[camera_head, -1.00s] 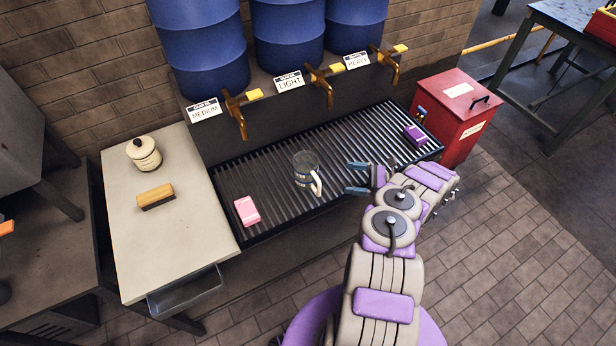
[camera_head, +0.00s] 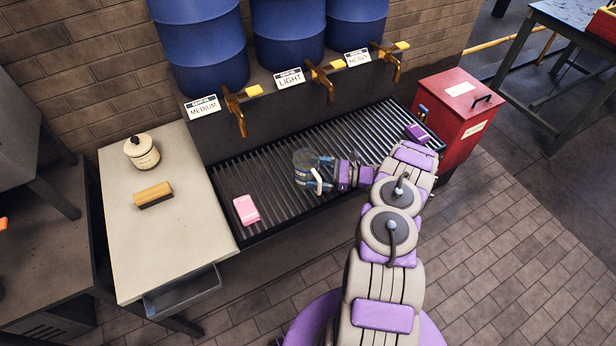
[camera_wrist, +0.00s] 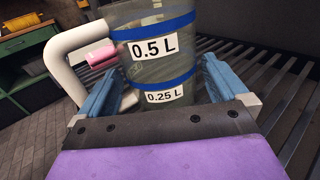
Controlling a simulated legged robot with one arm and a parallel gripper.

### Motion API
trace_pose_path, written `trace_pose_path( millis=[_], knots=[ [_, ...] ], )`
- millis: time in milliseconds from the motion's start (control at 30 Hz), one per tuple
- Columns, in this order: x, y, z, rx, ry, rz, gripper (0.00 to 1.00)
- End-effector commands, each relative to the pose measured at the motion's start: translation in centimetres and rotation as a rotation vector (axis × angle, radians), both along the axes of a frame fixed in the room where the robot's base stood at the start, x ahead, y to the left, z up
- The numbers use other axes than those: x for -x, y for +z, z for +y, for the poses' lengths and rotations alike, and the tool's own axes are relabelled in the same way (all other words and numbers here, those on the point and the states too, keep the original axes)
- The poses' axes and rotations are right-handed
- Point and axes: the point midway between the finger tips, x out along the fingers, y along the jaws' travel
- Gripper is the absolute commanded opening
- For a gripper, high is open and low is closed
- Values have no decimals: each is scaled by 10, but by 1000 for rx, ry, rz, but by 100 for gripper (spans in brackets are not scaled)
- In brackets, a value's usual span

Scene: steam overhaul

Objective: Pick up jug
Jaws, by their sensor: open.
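The jug (camera_head: 303,162) is a clear measuring jug with blue bands and a white handle. It stands upright on the slatted drip tray (camera_head: 275,207), below the middle tap. The wrist view shows the jug (camera_wrist: 150,60) up close with its 0.5 L and 0.25 L labels, its handle on the left. My gripper (camera_head: 320,174) is at the jug's right side. In the wrist view my gripper (camera_wrist: 155,92) is open, with its blue fingers on either side of the jug's lower body. The left finger is near the handle, and I cannot tell whether it touches.
A side table (camera_head: 180,225) with a brush (camera_head: 154,194) and a pot (camera_head: 141,152) is left. A red bin (camera_head: 458,115) stands right.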

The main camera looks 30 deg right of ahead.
Motion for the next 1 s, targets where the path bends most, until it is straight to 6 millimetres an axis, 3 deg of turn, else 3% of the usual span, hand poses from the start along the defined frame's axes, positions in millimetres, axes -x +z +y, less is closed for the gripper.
trace_pose_path(
  millis=[133,367,867,1000],
  knots=[
    [-10,0,15,-2,2,-1,100],
    [-11,0,16,0,0,-1,100],
    [-11,0,16,0,1,-1,52],
    [-11,0,16,0,1,-1,51]
  ],
)
